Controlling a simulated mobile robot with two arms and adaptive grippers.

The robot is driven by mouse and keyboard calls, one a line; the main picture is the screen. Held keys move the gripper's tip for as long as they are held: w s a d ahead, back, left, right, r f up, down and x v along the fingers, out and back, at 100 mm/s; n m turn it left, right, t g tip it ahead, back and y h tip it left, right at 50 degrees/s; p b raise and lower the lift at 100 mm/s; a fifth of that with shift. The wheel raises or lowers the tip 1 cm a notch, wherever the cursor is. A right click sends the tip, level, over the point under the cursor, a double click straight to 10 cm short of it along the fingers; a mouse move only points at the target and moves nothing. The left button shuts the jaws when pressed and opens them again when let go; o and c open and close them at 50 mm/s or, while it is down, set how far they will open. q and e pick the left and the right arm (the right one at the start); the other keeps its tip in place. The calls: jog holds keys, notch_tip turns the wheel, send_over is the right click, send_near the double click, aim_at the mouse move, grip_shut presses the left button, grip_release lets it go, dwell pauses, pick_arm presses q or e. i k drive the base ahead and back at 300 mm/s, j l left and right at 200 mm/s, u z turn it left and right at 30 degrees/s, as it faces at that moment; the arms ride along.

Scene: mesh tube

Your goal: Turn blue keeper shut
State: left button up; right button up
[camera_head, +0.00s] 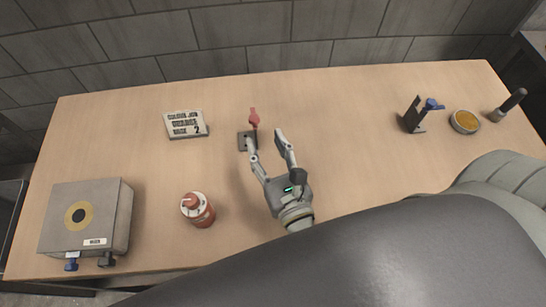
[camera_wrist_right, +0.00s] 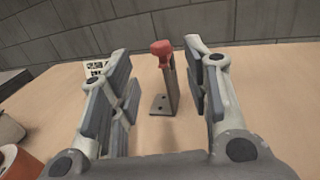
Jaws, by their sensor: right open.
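A blue keeper (camera_head: 432,104) sits on an upright dark bracket (camera_head: 413,116) at the right of the table. Another blue part (camera_head: 71,265) shows at the lower front of the grey box (camera_head: 85,213) on the left. Which one is the blue keeper of the task I cannot tell for sure. My right gripper (camera_head: 265,139) is open and empty in the middle of the table, far from both. In the right wrist view, a red keeper (camera_wrist_right: 162,48) on a metal bracket (camera_wrist_right: 170,85) shows between its open fingers. My left gripper is not in view.
An orange-red canister (camera_head: 198,210) stands left of my right gripper. A lettered sign (camera_head: 186,124) lies farther back. A yellow-filled round dish (camera_head: 465,121) and a dark-handled tool (camera_head: 511,104) are at the far right. The table between the red keeper and dark bracket is clear.

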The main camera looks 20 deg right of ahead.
aim_at(431, 104)
jog(key=k, duration=1)
